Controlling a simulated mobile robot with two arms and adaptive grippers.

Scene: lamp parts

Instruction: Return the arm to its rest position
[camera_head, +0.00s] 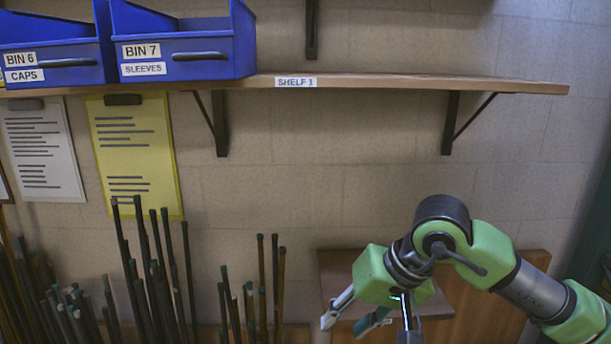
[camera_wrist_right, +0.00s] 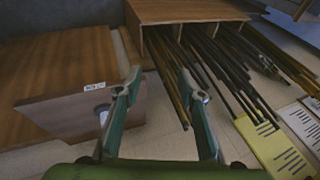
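My right arm, green and grey, comes in from the right in the head view. Its right gripper (camera_head: 350,321) hangs low, pointing down and left, in front of a wooden box. In the right wrist view the right gripper (camera_wrist_right: 161,80) has its two fingers well apart with nothing between them. My left gripper and arm are not in view.
A wooden box (camera_head: 334,276) is partly hidden behind the right arm. Several dark rods (camera_head: 160,270) stand at lower left. A shelf (camera_head: 400,84) holds blue bins (camera_head: 190,45). A yellow sheet (camera_head: 133,150) hangs below. The wall between shelf and arm is clear.

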